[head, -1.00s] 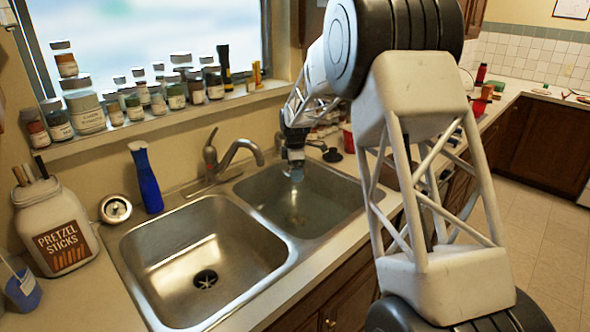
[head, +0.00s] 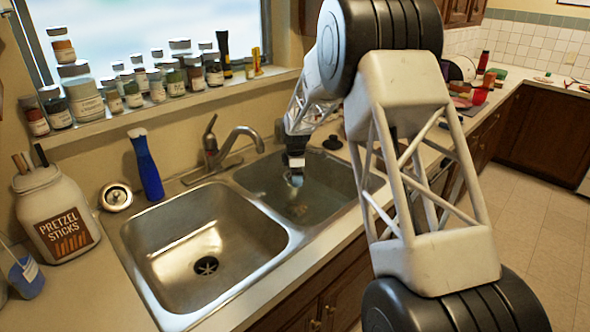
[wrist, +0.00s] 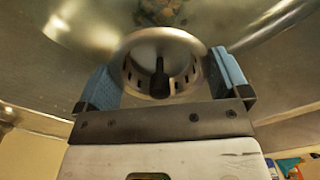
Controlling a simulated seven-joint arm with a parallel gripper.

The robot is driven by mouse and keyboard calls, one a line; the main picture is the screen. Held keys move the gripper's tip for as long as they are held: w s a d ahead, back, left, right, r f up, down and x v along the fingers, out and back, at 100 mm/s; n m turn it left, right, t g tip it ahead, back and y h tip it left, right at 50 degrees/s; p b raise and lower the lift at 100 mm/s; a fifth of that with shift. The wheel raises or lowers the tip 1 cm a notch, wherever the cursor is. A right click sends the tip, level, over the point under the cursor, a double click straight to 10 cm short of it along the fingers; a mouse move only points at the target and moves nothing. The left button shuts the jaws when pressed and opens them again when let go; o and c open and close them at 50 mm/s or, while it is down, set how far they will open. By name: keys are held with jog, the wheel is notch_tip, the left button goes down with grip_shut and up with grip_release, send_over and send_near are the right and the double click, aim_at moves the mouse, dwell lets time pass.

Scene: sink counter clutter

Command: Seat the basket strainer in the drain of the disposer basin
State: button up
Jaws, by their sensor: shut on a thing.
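My gripper (head: 297,180) is down in the right basin (head: 343,188) of the double sink. In the wrist view its blue-padded fingers (wrist: 163,85) are shut on the basket strainer (wrist: 135,72), a round metal cup with slots in its wall and a dark centre post. The strainer is hard to make out in the head view. The left basin (head: 180,240) has a dark drain (head: 206,266) with a star-shaped opening. The right basin looks dull, perhaps with water in it. A brownish patch (wrist: 162,10) shows on the metal beyond the strainer, apart from it.
The faucet (head: 232,148) stands behind the divider. A blue bottle (head: 147,168), a round metal piece (head: 116,197) and a pretzel jar (head: 57,220) stand left of the sink. A black stopper (head: 332,142) lies behind the right basin. The left basin is clear.

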jog(key=shift+f, duration=6.6)
jog(key=shift+f, duration=0.75)
jog(key=o, duration=0.5)
jog(key=shift+o, duration=0.2)
notch_tip(320, 180, up, 8)
jog(key=shift+f, duration=0.15)
